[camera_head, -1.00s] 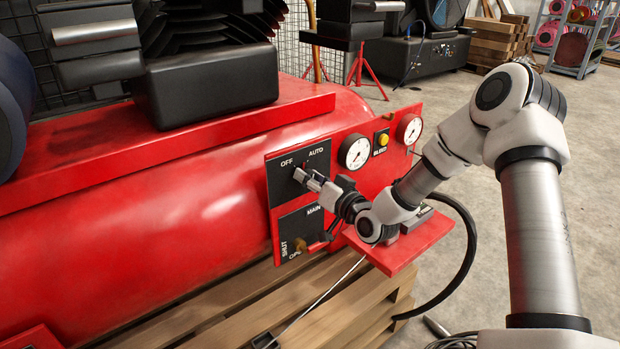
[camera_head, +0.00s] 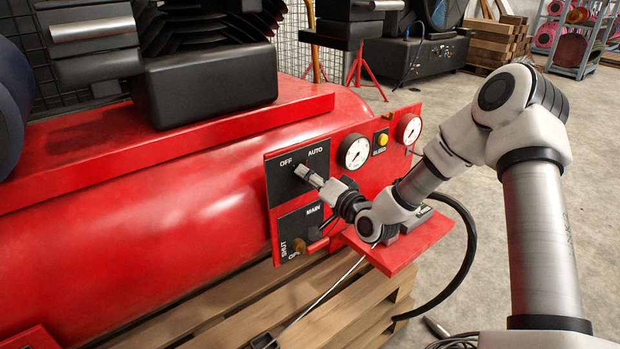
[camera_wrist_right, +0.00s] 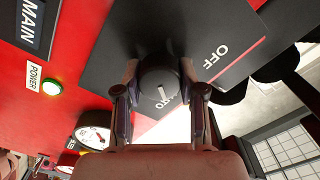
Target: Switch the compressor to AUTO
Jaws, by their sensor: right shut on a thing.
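The OFF/AUTO switch panel (camera_head: 284,185) is a black plate on the red compressor (camera_head: 150,215). In the right wrist view its black round knob (camera_wrist_right: 158,78) sits between my fingertips. My left gripper is out of view.
Two white gauges (camera_head: 355,151) and a yellow bleed button (camera_head: 381,139) are right of the switch. The MAIN valve panel (camera_head: 296,228) is below. A green POWER lamp (camera_wrist_right: 52,88) shows in the wrist view. A red shelf (camera_head: 405,250) juts out below my right wrist.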

